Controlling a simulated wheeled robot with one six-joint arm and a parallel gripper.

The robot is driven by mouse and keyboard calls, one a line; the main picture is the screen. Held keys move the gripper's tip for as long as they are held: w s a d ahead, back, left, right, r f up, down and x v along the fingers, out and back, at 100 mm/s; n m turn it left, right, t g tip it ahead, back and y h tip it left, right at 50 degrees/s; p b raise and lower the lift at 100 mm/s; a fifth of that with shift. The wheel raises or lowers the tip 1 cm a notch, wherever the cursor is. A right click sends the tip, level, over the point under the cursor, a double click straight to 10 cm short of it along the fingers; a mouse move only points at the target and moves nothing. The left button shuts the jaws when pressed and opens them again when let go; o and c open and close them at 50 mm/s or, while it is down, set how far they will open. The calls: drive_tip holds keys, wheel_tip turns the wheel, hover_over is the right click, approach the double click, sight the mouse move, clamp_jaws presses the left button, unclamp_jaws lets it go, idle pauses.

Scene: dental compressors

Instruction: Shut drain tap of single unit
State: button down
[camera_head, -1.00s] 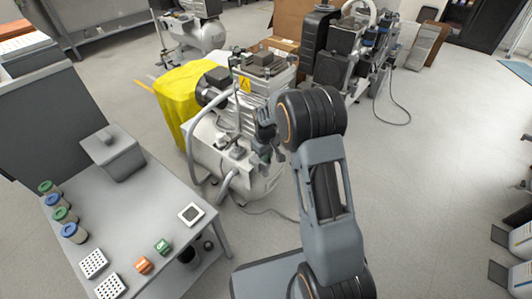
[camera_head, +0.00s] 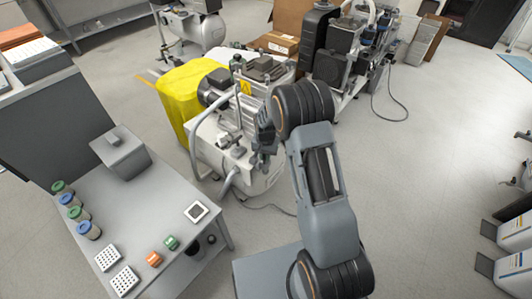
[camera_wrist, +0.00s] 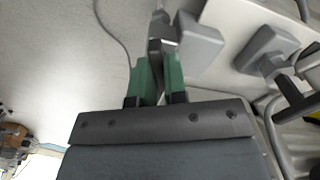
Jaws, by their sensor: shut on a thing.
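The single unit is a compressor with a white tank (camera_head: 208,152) and a grey ribbed motor head, standing on the floor past the table. My gripper (camera_head: 260,160) is at the right side of its tank, partly hidden by my own arm. The handle sits beside a grey block-shaped fitting (camera_wrist: 200,42) on the pale tank. The handle's exact angle is hard to tell, and the tap is hidden in the head view.
A grey table (camera_head: 150,210) with jars, a lidded box (camera_head: 120,152) and small blocks stands at the left. A yellow cloth (camera_head: 182,92) lies behind the unit. Other compressors stand at the back. A cable (camera_head: 270,207) lies on the floor. Open floor is at the right.

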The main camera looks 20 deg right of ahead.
drive_tip(key=m+p, duration=0.1)
drive_tip(key=m, duration=0.3)
drive_tip(key=shift+w+r+m, duration=0.1)
drive_tip(key=shift+w+m, duration=0.05)
drive_tip(key=shift+m, duration=0.25)
idle(0.4)
drive_tip(key=c, duration=1.2)
unclamp_jaws()
drive_tip(key=shift+o, duration=0.2)
wheel_tip(320, 180, up, 14)
drive_tip(key=p, duration=0.4)
